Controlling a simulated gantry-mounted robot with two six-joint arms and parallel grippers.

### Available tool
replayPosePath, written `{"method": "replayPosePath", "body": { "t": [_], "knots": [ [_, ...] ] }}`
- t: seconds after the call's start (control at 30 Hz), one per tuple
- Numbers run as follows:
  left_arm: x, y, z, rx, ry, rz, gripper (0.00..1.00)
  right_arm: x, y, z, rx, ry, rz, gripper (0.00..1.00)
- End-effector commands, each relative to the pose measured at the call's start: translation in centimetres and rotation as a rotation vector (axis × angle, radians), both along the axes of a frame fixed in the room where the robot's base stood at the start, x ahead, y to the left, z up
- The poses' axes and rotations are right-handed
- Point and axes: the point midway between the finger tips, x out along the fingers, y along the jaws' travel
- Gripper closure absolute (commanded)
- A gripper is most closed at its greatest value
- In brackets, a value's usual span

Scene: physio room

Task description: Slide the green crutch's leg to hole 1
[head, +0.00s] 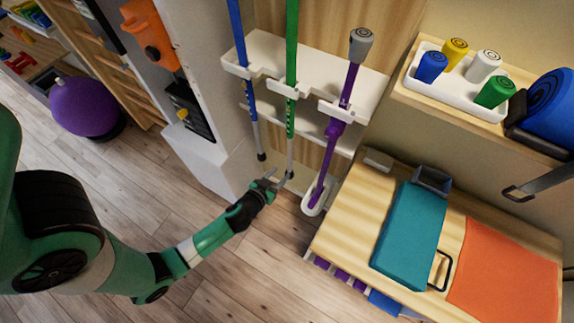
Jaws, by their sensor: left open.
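The green crutch (291,45) hangs upright in the white rack, between the blue crutch (241,45) and the purple crutch (330,140). Its lower part has a row of holes, and a thin grey leg (290,153) comes out below; the hole numbers are too small to read. My left gripper (277,181) is open at the lower end of the grey leg, close to its foot. I cannot tell whether the fingers are around the leg or beside it. My right gripper is not in view.
The white rack (262,48) has shelves behind the crutches. A wooden table (345,222) with a teal pad (408,235) and an orange mat (505,270) stands at right. A purple ball (85,106) lies at left. The wooden floor (150,200) between is clear.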

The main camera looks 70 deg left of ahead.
Motion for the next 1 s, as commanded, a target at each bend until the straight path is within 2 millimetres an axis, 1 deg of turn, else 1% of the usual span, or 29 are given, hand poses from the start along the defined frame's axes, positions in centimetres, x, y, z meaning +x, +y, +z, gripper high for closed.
{"method": "replayPosePath", "body": {
  "t": [0.2, 0.43, 0.6, 0.87, 0.97, 1.0],
  "knots": [
    [2.8, 2.1, -1.9, 0.001, -0.002, 0.001, 0.50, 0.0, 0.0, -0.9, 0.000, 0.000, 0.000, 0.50],
    [5.2, 3.9, -3.4, 0.000, -0.001, 0.000, 0.50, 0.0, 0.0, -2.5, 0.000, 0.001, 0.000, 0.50],
    [6.0, 4.5, -3.6, 0.000, -0.001, 0.000, 0.50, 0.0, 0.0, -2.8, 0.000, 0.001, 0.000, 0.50],
    [6.0, 4.5, -3.6, 0.001, -0.001, 0.000, 0.50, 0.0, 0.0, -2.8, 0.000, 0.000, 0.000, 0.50],
    [6.0, 4.5, -3.6, 0.001, -0.001, 0.000, 0.66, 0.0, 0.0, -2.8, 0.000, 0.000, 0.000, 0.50],
    [6.0, 4.5, -3.6, 0.001, -0.001, 0.000, 0.73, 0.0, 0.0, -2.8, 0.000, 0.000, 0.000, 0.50]
  ]
}}
